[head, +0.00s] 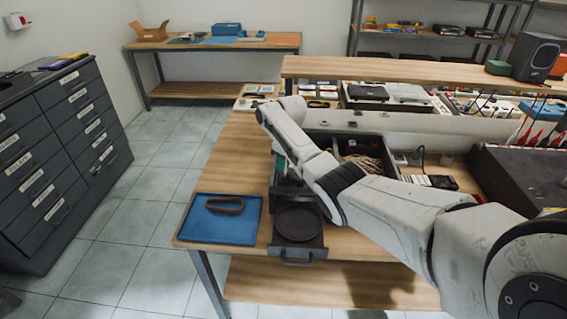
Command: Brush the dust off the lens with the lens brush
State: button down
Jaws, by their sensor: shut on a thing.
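My arm reaches from the lower right across the workbench (350,240), and its wrist end bends down near the bench's left part. My gripper's fingers are hidden behind my own arm, so what they hold does not show. I cannot make out the lens or the lens brush in this view. A small teal and dark thing (281,166) shows just left of my arm, partly covered by it; I cannot tell what it is. Close in front of it, a black round disc (298,223) sits on a dark tray with a front handle.
A blue mat (221,232) with a brown looped strap (225,205) lies at the bench's front left. Behind my arm, a compartment holds coiled rope (366,161). A dark case (525,175) stands at the right. A drawer cabinet (60,150) stands left, with free tiled floor between.

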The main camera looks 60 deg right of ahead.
jog(key=shift+s+a+p, duration=0.35)
jog(key=shift+a+p, duration=0.5)
jog(key=shift+p, duration=0.65)
jog(key=shift+r, duration=0.25)
dwell(0.5)
jog(key=shift+d+f, duration=0.2)
jog(key=shift+f, duration=0.05)
dwell(1.8)
jog(key=shift+w+d+b, duration=0.35)
jog(key=shift+d+b, duration=0.4)
jog(key=shift+b, duration=0.7)
jog(key=shift+r, duration=0.25)
dwell(0.4)
notch_tip(320, 180, up, 5)
jog(key=p, duration=0.5)
jog(key=shift+r, duration=3.5)
